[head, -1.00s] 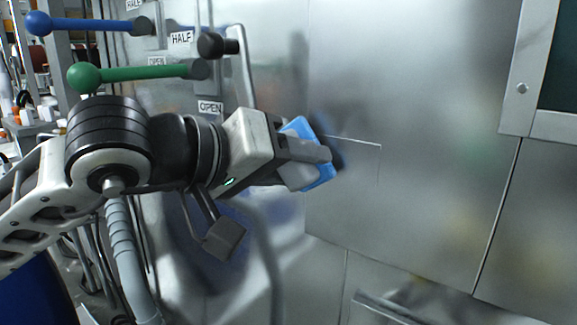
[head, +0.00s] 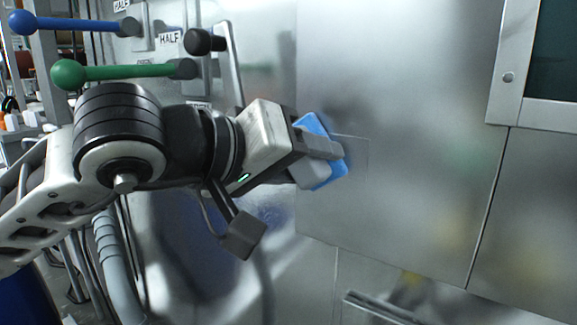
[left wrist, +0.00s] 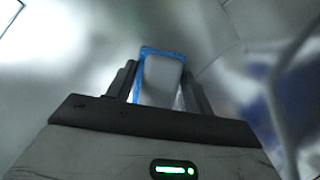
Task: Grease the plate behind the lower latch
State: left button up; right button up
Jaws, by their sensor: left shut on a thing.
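My left gripper (head: 320,160) is shut on a block with a pale grey body and a blue face. The blue block (head: 313,125) is at or very near the steel panel, its blue side toward the metal; I cannot tell if it touches. In the left wrist view the grey-and-blue block (left wrist: 163,80) sits between the two fingers. A thin rectangular outline (head: 368,155) shows on the panel just right of the block, partly hidden by the gripper; I cannot tell if it marks the plate. No latch can be clearly identified. My right gripper is out of view.
The brushed steel panel (head: 420,160) fills the middle. A framed dark window (head: 555,60) is at upper right. Blue (head: 70,23) and green (head: 120,72) levers and a black knob (head: 205,42) stand at upper left. A metal bar (head: 385,308) is at the bottom.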

aim_at(372, 175)
pick_arm(q)
jog(key=shift+s+d+b, duration=0.4)
jog(key=shift+s+d, duration=0.25)
jog(key=shift+d, duration=0.1)
jog(key=shift+s+d+b, duration=0.55)
jog(key=shift+s+d, duration=0.05)
jog(key=shift+d, duration=0.3)
jog(key=shift+s+d+b, duration=0.5)
jog(key=shift+s+d, duration=0.05)
jog(key=shift+d, duration=0.3)
jog(key=shift+b, duration=0.45)
jog(key=shift+w+a+b, duration=0.2)
jog(key=shift+w+a, duration=0.45)
jog(key=shift+a, duration=0.2)
jog(key=shift+w+a+b, duration=0.15)
jog(key=shift+w+a, duration=0.5)
jog(key=shift+a, duration=0.2)
jog(key=shift+w+a, duration=0.65)
jog(key=shift+a, duration=0.25)
jog(key=shift+w+a, duration=0.65)
jog(key=shift+a, duration=0.25)
jog(key=shift+s+a+b, duration=0.45)
jog(key=shift+s+a, duration=0.1)
jog(key=shift+s, duration=0.3)
jog(key=shift+s+a+b, duration=0.4)
jog(key=shift+s+a, duration=0.2)
jog(key=shift+s, duration=0.2)
jog(key=shift+s+a+b, duration=0.45)
jog(key=shift+s+a, duration=0.1)
jog(key=shift+s, duration=0.3)
